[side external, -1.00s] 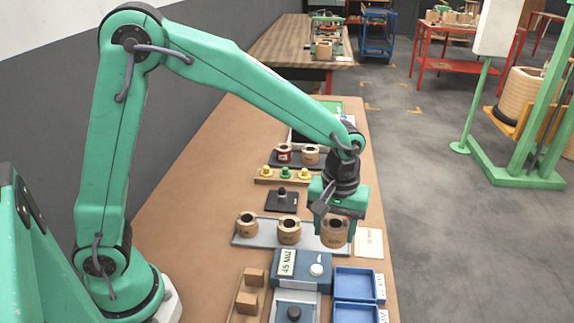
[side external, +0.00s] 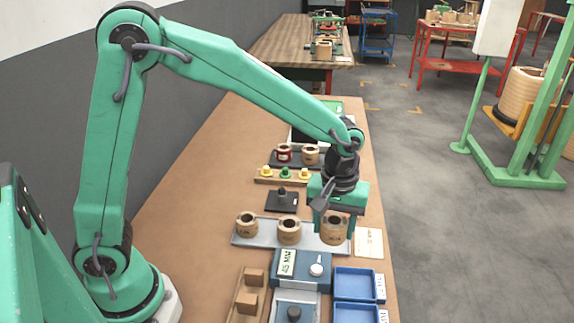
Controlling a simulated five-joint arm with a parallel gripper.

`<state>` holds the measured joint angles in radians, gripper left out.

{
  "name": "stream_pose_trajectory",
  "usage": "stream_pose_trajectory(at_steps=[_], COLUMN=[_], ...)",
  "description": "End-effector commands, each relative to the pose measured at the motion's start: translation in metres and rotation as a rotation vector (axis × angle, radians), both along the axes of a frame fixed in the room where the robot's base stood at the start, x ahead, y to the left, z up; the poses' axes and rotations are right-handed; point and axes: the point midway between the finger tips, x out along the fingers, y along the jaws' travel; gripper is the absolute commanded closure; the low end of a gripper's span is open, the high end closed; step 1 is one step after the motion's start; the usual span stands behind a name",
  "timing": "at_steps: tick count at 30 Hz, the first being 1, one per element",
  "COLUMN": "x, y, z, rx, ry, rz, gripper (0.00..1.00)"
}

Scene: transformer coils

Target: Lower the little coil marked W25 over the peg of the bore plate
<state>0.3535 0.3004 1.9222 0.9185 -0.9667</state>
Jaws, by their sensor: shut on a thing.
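My gripper (side external: 337,218) is over the right end of a pale grey tray and is shut on the tan coil (side external: 334,233) there. The dark mark on this coil is too small to read for sure. The coil is upright, at or just above the tray; I cannot tell whether it touches. Two more tan coils stand on the tray, a middle one (side external: 289,232) and a left one (side external: 247,226). The black plate (side external: 274,206) with a short dark peg (side external: 282,191) lies behind the tray, to the left of my gripper. Nothing is on the peg.
Behind the plate are a wooden rack (side external: 268,181) with yellow and green knobs and a dark tray (side external: 296,165) with two coils. In front are a blue gauge box (side external: 302,272), blue bins (side external: 356,283) and wooden blocks (side external: 252,277). A pale card (side external: 369,243) lies right of the coils.

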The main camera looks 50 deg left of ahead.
Motion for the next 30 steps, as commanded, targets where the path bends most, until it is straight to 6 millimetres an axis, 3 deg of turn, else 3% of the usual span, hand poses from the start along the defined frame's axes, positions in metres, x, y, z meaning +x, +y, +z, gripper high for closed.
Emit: stream_pose_trajectory(at_steps=[8, 18, 24, 30], x=[0.026, 0.055, 0.062, 0.063], y=[0.048, 0.141, 0.197, 0.239], z=[-0.003, -0.009, -0.013, -0.016], rx=[0.000, 0.000, 0.000, 0.000], ry=[0.000, 0.000, 0.000, 0.000], rz=[0.108, 0.290, 0.394, 0.467], gripper=[0.75, 0.75, 0.75, 0.75])
